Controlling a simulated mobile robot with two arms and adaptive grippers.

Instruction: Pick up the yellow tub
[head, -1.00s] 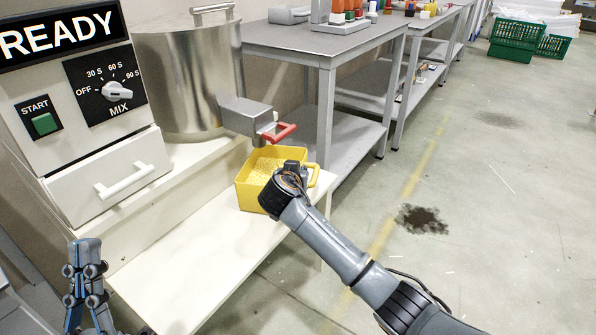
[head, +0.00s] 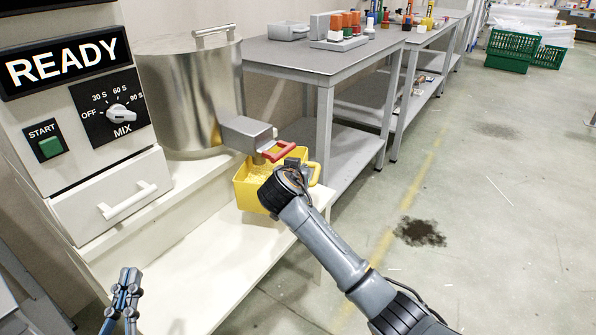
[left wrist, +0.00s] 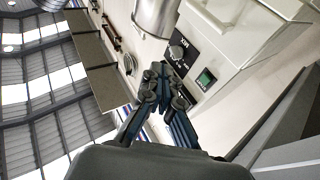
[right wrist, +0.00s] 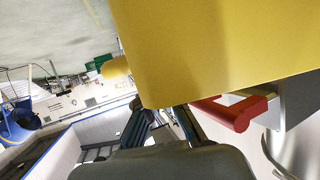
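The yellow tub (head: 250,196) is under the grey spout with the red handle (head: 280,152), at the white bench's right end. It holds yellowish material. Its free handle (head: 314,171) faces right. My right gripper (head: 285,180) is at the tub's near side, largely hidden by my wrist. In the right wrist view the tub (right wrist: 220,45) fills the upper right and covers the fingertips; the tub moves with this gripper, so it is shut on it, though the exact grip is hidden. My left gripper (head: 128,280) is empty at lower left, fingers together.
The white bench (head: 215,270) is clear in front. The mixer's steel drum (head: 190,95) and control panel (head: 115,105) stand left. A grey table (head: 310,65) stands behind the tub. Open floor with a dark stain (head: 420,232) is at right.

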